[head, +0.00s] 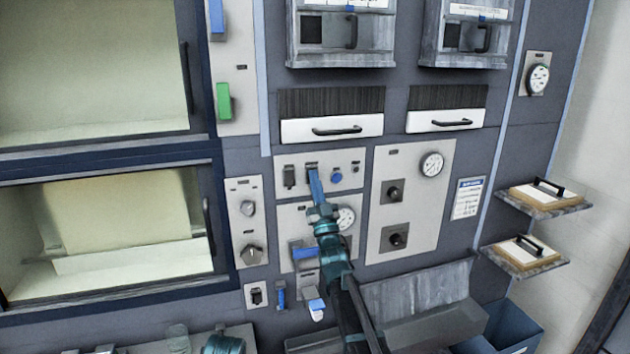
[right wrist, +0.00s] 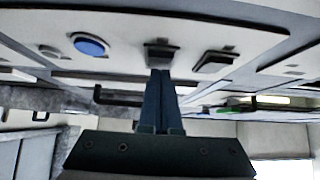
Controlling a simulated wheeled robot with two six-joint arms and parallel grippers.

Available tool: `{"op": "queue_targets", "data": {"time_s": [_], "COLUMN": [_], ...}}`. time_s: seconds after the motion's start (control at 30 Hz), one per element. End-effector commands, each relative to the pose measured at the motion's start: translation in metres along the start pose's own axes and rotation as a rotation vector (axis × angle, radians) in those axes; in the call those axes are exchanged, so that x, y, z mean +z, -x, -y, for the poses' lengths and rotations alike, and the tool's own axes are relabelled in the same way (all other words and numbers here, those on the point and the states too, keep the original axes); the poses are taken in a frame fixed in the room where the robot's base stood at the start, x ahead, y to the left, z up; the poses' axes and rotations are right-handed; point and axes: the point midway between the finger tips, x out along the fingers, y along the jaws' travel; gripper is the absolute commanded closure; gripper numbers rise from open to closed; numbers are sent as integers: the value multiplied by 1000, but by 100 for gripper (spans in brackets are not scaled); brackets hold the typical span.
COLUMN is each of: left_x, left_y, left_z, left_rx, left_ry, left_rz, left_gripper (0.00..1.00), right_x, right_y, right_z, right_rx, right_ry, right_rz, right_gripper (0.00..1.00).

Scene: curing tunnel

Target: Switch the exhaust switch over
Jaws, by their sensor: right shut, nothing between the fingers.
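Two dark switches sit side by side on a light control panel (head: 346,157), a left one (head: 289,176) and a second one (head: 312,169). Their labels are too small to read, so I cannot tell which is the exhaust switch. My right gripper (head: 314,174) is shut and empty, its blue fingertips at the second switch and partly hiding it. In the right wrist view, the closed fingers (right wrist: 161,75) reach up to this switch (right wrist: 161,52); contact is unclear. The other switch (right wrist: 214,62) is to the right there. My left gripper is out of view.
A blue button (head: 337,176) is right of the fingertips and also shows in the right wrist view (right wrist: 90,44). A gauge (head: 345,217) is beside the gripper. A knob panel (head: 411,205) is to the right. Handled drawers (head: 332,130) lie above.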

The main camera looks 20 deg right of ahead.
Motion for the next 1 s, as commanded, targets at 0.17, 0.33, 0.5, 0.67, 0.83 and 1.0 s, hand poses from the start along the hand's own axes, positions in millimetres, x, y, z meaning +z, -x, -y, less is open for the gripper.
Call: {"op": "queue_targets", "data": {"time_s": [0.17, 0.33, 0.5, 0.67, 0.83, 1.0], "left_x": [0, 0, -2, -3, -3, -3], "left_y": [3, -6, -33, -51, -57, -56], "left_z": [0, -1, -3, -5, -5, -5], "left_rx": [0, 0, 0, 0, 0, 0], "left_ry": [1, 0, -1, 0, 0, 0], "left_rz": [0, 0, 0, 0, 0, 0], "left_gripper": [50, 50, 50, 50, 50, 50], "right_x": [-16, -29, -31, -36, -39, -35], "right_y": [12, 38, 79, 109, 122, 121], "right_z": [5, 10, 9, 9, 9, 11], "right_rx": [-1, 0, 0, -1, -1, 1], "right_ry": [-1, 0, 0, 0, 0, -3], "right_rz": [-2, -4, -5, -5, -5, 19], "right_gripper": [100, 100, 100, 100, 100, 100]}}
